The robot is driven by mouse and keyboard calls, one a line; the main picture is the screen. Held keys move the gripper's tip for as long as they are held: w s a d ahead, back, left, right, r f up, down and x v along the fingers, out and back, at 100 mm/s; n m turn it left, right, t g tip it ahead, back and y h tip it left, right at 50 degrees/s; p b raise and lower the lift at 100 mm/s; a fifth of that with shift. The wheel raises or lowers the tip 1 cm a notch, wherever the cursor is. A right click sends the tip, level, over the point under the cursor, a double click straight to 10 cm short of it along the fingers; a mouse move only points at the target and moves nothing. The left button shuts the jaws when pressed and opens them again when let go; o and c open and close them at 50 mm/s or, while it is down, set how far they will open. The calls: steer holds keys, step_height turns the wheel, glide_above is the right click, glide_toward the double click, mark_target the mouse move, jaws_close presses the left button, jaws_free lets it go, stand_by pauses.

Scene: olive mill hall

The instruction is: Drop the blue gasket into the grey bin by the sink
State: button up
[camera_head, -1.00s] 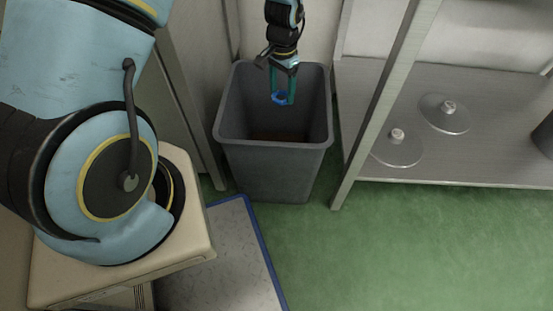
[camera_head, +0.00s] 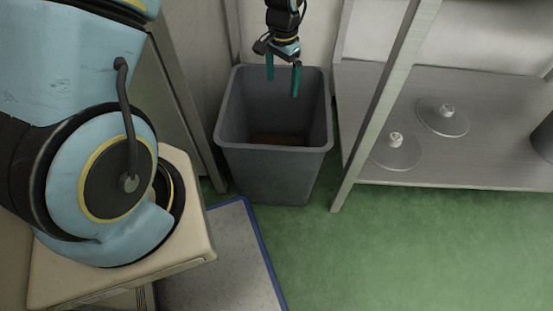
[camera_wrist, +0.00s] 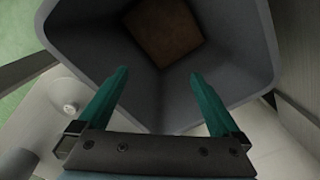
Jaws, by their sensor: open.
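The grey bin (camera_head: 270,175) stands upright on the green floor, open at the top, with a brownish bottom inside. My gripper (camera_head: 283,90) is open and empty above the far part of the bin's mouth. In the wrist view my gripper's two teal fingers (camera_wrist: 158,75) are spread apart with nothing between them, and the bin's inner wall (camera_wrist: 225,70) and brown bottom show beyond them. The blue gasket is not visible in either current view; the near wall hides part of the bin's inside in the head view.
A metal shelf unit (camera_head: 470,172) stands right of the bin, with two round lids (camera_head: 443,117) on its shelf. A grey mat with a blue edge (camera_head: 232,255) lies in front of the bin. Green floor (camera_head: 450,250) is clear at the lower right.

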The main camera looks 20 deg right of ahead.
step_height(320, 180, up, 6)
steer(key=shift+f+p, duration=0.1)
steer(key=shift+p, duration=0.3)
